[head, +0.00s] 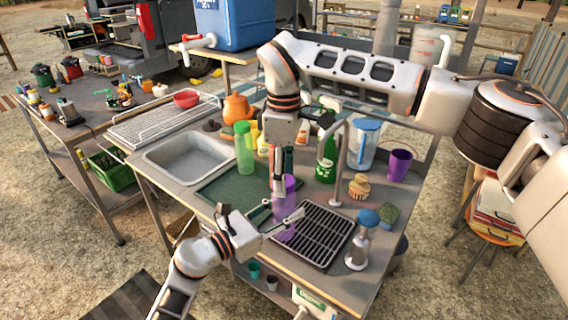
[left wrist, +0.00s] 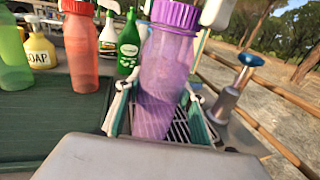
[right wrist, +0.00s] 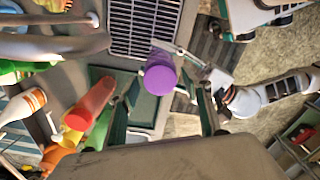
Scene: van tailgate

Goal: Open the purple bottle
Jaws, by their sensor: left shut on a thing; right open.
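The purple bottle (head: 287,188) is see-through with a ribbed purple cap. My left gripper (head: 282,214) is shut on its lower body near the drying rack. In the left wrist view the bottle (left wrist: 166,78) stands between the fingers, leaning slightly in the picture, with its cap (left wrist: 175,14) on. My right gripper (head: 277,188) points down from above at the bottle. In the right wrist view the cap (right wrist: 160,76) shows from above, between and beyond the open fingers of the right gripper (right wrist: 165,108). The right fingers appear apart from the cap. In the head view the right gripper partly hides the bottle top.
A black drying rack (head: 322,236) is beside the bottle. A green bottle (head: 244,147), a red bottle (left wrist: 81,48) and a dark green soap bottle (head: 326,160) stand nearby. A blue-topped dispenser (head: 360,240) is at right. A green mat (head: 222,184) has bare room left of the bottle.

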